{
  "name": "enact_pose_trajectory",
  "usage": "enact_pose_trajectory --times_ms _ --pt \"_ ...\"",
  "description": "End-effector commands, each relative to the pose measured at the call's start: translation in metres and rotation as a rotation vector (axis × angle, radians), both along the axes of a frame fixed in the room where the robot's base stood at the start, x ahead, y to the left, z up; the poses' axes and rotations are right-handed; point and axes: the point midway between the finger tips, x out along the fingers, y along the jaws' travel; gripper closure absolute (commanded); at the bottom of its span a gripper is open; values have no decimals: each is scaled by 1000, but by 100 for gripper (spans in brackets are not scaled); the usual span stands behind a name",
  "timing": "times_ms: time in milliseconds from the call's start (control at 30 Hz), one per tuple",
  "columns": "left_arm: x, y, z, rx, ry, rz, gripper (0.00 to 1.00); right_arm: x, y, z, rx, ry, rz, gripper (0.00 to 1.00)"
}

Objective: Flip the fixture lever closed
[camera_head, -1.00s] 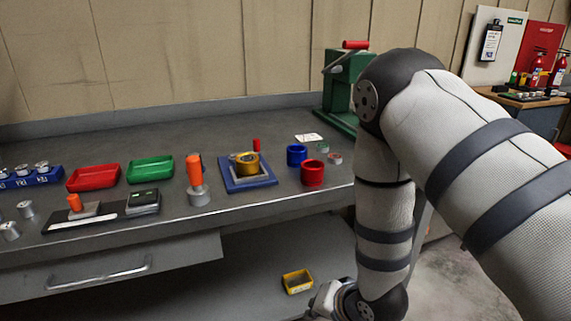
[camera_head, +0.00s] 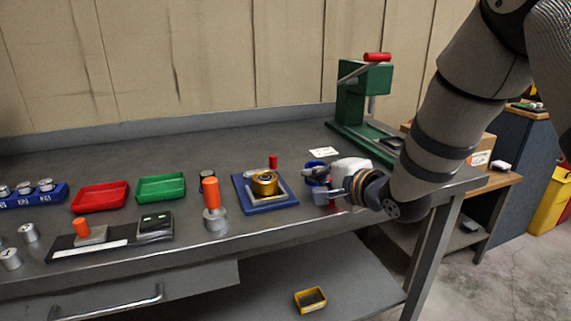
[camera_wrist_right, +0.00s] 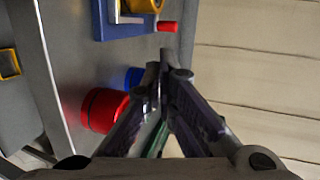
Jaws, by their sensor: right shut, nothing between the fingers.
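The fixture is a blue plate (camera_head: 265,207) with a brass-coloured round part (camera_head: 265,183) in a grey frame. The lever's red handle (camera_head: 273,161) stands up at the plate's back edge. In the right wrist view the blue plate (camera_wrist_right: 125,33) is at the top, with the red handle (camera_wrist_right: 167,27) at its right edge. My right gripper (camera_head: 308,175) is over the bench, just right of the fixture and apart from it. Its fingers (camera_wrist_right: 165,75) are together and empty, pointing toward the handle's side. My left gripper is not in view.
A red cup (camera_wrist_right: 103,108) and a blue cup (camera_wrist_right: 133,78) stand beside or beneath my right gripper, which partly hides them in the head view. An orange-handled tool (camera_head: 212,195) stands left of the fixture. A green press (camera_head: 362,100) is at the back right.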

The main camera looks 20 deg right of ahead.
Motion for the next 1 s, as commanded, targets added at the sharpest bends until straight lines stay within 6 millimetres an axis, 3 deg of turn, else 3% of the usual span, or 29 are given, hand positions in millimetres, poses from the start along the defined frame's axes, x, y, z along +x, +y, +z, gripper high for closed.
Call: enact_pose_trajectory --times_ms 400,600,800,1000 --pt "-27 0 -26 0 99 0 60 79 16 -36 -5 12 3 100" --pt "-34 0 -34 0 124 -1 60 113 23 -36 -4 6 2 100" --pt "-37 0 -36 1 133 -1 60 128 25 -32 -3 4 1 100" --pt "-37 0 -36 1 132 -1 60 129 25 -30 0 2 0 100"
